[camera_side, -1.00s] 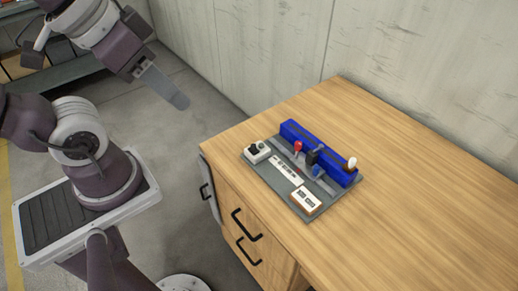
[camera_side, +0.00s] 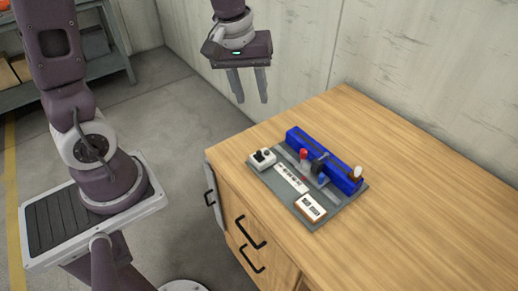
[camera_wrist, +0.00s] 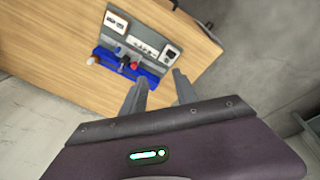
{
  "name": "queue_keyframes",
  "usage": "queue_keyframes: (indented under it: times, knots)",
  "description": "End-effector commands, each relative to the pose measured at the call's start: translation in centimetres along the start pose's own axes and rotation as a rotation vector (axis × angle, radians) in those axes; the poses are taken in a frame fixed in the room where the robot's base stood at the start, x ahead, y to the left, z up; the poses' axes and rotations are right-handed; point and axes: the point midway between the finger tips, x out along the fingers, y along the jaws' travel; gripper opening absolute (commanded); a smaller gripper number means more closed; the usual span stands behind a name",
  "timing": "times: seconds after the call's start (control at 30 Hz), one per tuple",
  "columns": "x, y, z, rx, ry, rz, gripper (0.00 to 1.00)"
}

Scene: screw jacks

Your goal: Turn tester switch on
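A grey tester board (camera_side: 275,182) lies on the wooden cabinet top. A white box with a black switch (camera_side: 262,156) sits at its left corner; the switch also shows in the wrist view (camera_wrist: 172,52). Whether it is on or off is too small to tell. A brown-and-white block with two dark windows (camera_side: 310,207) sits at the near corner. A white labelled strip (camera_side: 290,178) lies between them. My gripper (camera_side: 252,101) is open and empty, fingers pointing down, above and behind the board's left end, touching nothing. Its fingers show in the wrist view (camera_wrist: 158,79).
A long blue block (camera_side: 325,160) runs along the board's back, with a red-topped post (camera_side: 304,155), a black and blue part (camera_side: 320,167) and a white-topped knob (camera_side: 357,173). The wall (camera_side: 300,50) stands behind. The cabinet top to the right (camera_side: 430,200) is clear.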

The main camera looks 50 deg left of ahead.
Motion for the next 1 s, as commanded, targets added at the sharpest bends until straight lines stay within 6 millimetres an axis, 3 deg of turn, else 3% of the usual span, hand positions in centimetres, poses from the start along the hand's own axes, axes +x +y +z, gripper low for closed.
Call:
queue_keyframes:
  times: [0.03,0.1,0.2,0.3,0.7,1.0]
  knots:
    - [3.6,0.0,-1.4,-0.107,-0.041,-0.041,0.36]
    - [8.2,-0.1,-2.9,-0.256,-0.071,-0.084,0.36]
    - [13.5,-0.9,-3.9,-0.417,-0.098,-0.137,0.36]
    - [16.7,-1.6,-4.2,-0.51,-0.109,-0.169,0.36]
    - [23.5,-2.7,-3.2,-0.545,-0.115,-0.183,0.36]
    - [24.7,-2.8,-3.1,-0.544,-0.112,-0.18,0.36]
